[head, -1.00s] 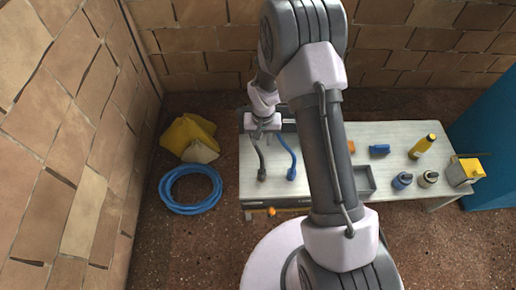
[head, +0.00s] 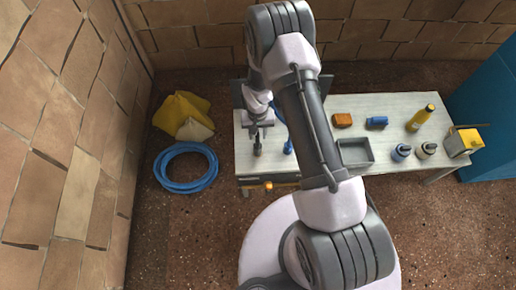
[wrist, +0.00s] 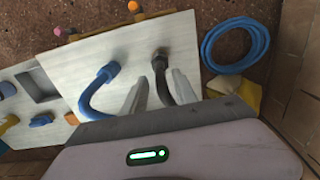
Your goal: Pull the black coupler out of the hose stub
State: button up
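The black coupler (wrist: 160,57) is at the end of a dark, curved hose stub (wrist: 164,85) on the pale bench top (wrist: 100,48). In the head view the black coupler (head: 257,149) shows just below my gripper (head: 258,130). In the wrist view my gripper (wrist: 160,80) is open, with one finger on each side of the dark stub, just behind the coupler. I cannot tell whether either finger touches it. A blue coupler (wrist: 108,70) on a blue hose (wrist: 88,98) lies to the left in the wrist view.
A blue hose coil (head: 187,184) and yellow cloths (head: 178,112) lie on the floor to the left. My arm hides the bench's middle.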

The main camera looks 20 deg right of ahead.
aim_at(258, 140)
jog(key=shift+f+b, duration=1.85)
jog(key=shift+f, duration=0.25)
jog(key=shift+r, duration=0.1)
jog(key=shift+c, duration=0.2)
grip_shut()
